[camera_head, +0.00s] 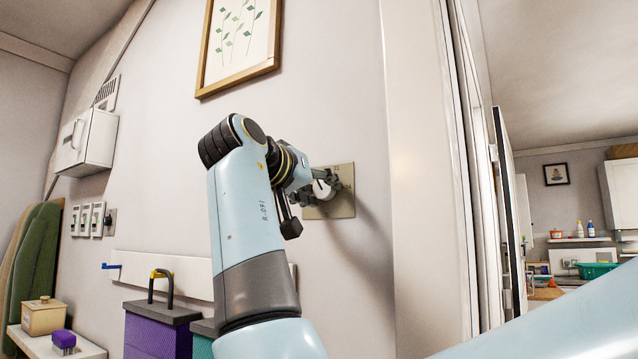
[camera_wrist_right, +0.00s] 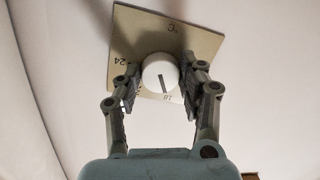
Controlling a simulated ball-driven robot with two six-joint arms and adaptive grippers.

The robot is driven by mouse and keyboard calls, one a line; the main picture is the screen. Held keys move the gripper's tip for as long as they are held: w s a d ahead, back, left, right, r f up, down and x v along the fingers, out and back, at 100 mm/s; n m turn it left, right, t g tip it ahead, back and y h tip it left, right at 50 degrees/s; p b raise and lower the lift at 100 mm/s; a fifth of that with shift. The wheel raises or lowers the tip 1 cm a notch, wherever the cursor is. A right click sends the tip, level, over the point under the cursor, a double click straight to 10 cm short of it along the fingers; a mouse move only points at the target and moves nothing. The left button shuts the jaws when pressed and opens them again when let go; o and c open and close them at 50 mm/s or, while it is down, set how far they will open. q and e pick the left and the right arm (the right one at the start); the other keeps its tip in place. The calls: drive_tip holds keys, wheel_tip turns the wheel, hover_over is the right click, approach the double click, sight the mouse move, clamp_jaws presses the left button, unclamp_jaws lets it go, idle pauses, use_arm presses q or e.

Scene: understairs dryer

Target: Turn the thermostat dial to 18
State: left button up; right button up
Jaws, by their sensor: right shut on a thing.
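The thermostat is a square beige plate (camera_head: 345,203) on the wall, and it also shows in the right wrist view (camera_wrist_right: 135,37). Its round white dial (camera_wrist_right: 152,70) has a dark pointer line. In the wrist view the line points down toward a small mark at the plate's lower edge, which looks like 18 but is hard to read. A "24" is at the left and "°C" at the top. My right gripper (camera_wrist_right: 162,77) is shut on the dial, one finger on each side. In the head view, my right gripper (camera_head: 314,188) partly hides the dial (camera_head: 322,190). My left gripper is out of view.
A framed plant picture (camera_head: 237,45) hangs above the thermostat. A door frame (camera_head: 425,150) stands close to its right. Wall switches (camera_head: 87,219), a white wall box (camera_head: 87,142) and purple storage boxes (camera_head: 155,334) are at the left.

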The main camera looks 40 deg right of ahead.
sight(327, 142)
idle(0.4)
drive_tip(key=o, duration=1.2)
wheel_tip(327, 142, up, 10)
